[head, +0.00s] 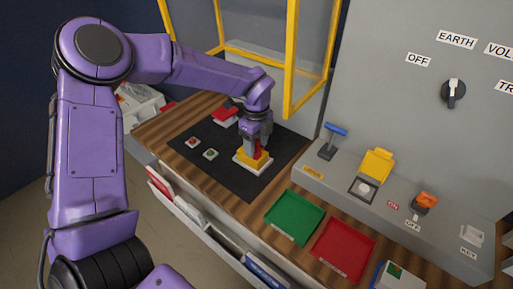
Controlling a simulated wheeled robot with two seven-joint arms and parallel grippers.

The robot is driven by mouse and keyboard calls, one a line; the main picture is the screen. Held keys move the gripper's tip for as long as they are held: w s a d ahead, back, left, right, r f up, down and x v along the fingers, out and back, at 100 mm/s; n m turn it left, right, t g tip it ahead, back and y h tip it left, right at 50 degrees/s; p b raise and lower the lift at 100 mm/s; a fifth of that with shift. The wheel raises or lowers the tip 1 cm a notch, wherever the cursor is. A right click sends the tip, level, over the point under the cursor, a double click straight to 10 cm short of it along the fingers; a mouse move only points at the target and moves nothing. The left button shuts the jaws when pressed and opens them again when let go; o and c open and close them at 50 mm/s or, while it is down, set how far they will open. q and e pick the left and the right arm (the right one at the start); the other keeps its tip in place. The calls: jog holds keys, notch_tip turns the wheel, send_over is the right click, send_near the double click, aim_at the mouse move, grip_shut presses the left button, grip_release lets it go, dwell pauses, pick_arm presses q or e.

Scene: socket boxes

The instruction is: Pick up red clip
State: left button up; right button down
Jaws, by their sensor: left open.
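My left gripper (258,149) points down over a yellow block on a white base (240,160), which sits at the right part of the black mat (225,172). Its jaws are open. A small red piece (257,148), which looks like the red clip, shows at the fingers on the yellow block. The fingers partly hide it, and I cannot tell whether they touch it. My right gripper is not in view.
Another red-topped white box (224,116) stands behind on the mat. Two small button pieces (192,142) lie left. A green tray (294,215) and red tray (343,247) are at front right. A yellow frame (291,65) and grey control panel (410,130) stand behind.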

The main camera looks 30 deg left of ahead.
aim_at(256, 140)
pick_arm(q)
jog(key=shift+f, duration=0.75)
grip_shut()
jog(key=c, duration=1.1)
grip_release()
jog(key=shift+o, duration=0.2)
notch_tip(256, 140, up, 18)
jog(key=b, duration=0.1)
jog(key=shift+b, duration=0.3)
jog(key=shift+r, duration=0.1)
